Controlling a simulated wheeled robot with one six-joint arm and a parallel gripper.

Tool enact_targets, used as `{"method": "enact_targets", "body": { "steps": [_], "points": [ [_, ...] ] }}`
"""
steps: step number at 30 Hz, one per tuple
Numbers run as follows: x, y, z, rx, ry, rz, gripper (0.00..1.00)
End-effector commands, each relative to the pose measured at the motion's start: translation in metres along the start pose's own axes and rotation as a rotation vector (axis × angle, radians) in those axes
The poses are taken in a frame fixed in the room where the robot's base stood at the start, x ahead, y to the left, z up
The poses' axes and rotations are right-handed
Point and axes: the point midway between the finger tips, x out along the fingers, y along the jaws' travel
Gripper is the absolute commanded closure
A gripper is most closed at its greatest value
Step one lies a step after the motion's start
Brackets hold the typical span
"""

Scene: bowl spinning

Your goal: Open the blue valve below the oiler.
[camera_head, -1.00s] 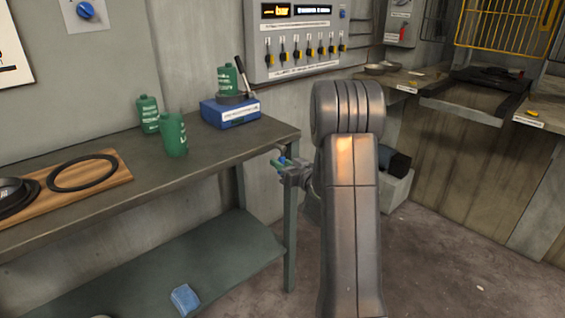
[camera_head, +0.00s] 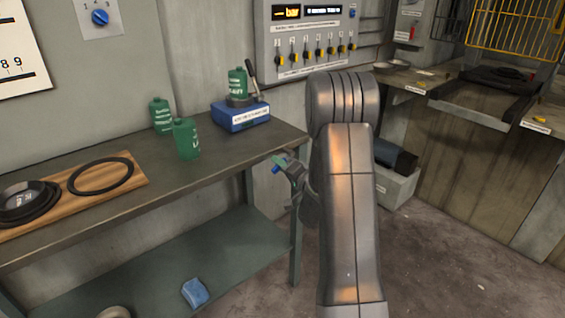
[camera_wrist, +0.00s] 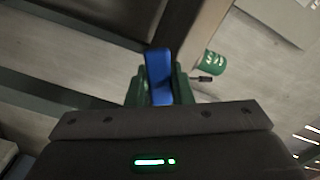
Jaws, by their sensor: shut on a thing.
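My gripper (camera_head: 281,162), with green fingers, is off the right end of the workbench, a little below its top. It is shut on a blue block (camera_wrist: 158,78), which shows between the fingers in the wrist view; what part or object it is, I cannot tell. A blue box (camera_head: 240,115) with a green bottle (camera_head: 237,82) and a dark lever stands on the bench's far right corner. This looks like the oiler, but its label is too small to read. I cannot make out a blue valve below it.
Two green containers (camera_head: 161,116) (camera_head: 186,139) stand on the workbench (camera_head: 170,182), left of the blue box. A wooden board (camera_head: 130,180) bears a black ring. A blue sponge-like block (camera_head: 195,292) lies on the lower shelf. Open floor (camera_head: 430,250) lies to the right.

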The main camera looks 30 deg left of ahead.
Motion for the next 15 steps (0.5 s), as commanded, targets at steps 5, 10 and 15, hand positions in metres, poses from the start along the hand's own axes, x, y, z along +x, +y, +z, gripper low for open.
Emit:
{"method": "enact_targets", "body": {
  "steps": [5,10,15],
  "points": [
    [0.0,-0.011,-0.002,0.162,-0.001,0.001,1.0],
    [0.0,-0.017,-0.003,0.295,0.0,0.001,1.0],
    [0.0,-0.021,-0.005,0.396,0.001,0.001,1.0]
  ]
}}
